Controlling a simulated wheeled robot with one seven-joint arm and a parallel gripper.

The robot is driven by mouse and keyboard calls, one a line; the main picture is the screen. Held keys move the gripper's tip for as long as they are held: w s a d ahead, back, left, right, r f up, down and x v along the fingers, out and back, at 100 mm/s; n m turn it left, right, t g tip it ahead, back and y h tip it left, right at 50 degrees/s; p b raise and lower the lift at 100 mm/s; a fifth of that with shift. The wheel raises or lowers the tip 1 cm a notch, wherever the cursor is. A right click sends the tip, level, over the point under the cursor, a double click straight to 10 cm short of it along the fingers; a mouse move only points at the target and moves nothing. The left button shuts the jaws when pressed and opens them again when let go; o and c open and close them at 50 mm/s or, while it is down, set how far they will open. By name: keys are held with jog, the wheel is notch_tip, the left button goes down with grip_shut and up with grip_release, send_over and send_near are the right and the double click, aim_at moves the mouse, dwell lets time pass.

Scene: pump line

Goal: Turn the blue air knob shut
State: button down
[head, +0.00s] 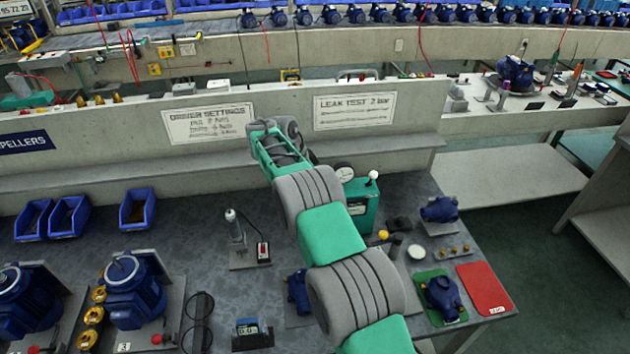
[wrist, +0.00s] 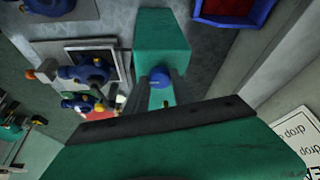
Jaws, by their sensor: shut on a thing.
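In the wrist view the blue air knob (wrist: 160,76) is a small round blue piece in the middle, in front of a teal block. My gripper (wrist: 161,84) is shut on it, with the grey fingers on either side; its wide dark and teal body fills the bottom. In the head view the teal leak-test box (head: 365,212) stands on the bench, with a round gauge (head: 344,172) and a white ball on a stem on top. My arm crosses in front and hides the knob and my gripper there.
Right of the box lie blue pumps (head: 439,209), a green mat (head: 421,278) and a red mat (head: 485,289). Motors (head: 133,290) and blue bins (head: 69,216) stand at left. A low wall (head: 225,95) with signs runs behind the bench. A red-lined blue bin (wrist: 235,10) shows in the wrist view.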

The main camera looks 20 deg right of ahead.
dwell(0.3)
jog(key=c, duration=1.1)
grip_release()
jog(key=shift+o, duration=0.2)
jog(key=p+v, duration=0.2)
jog(key=v, duration=0.6)
jog(key=shift+f, duration=0.1)
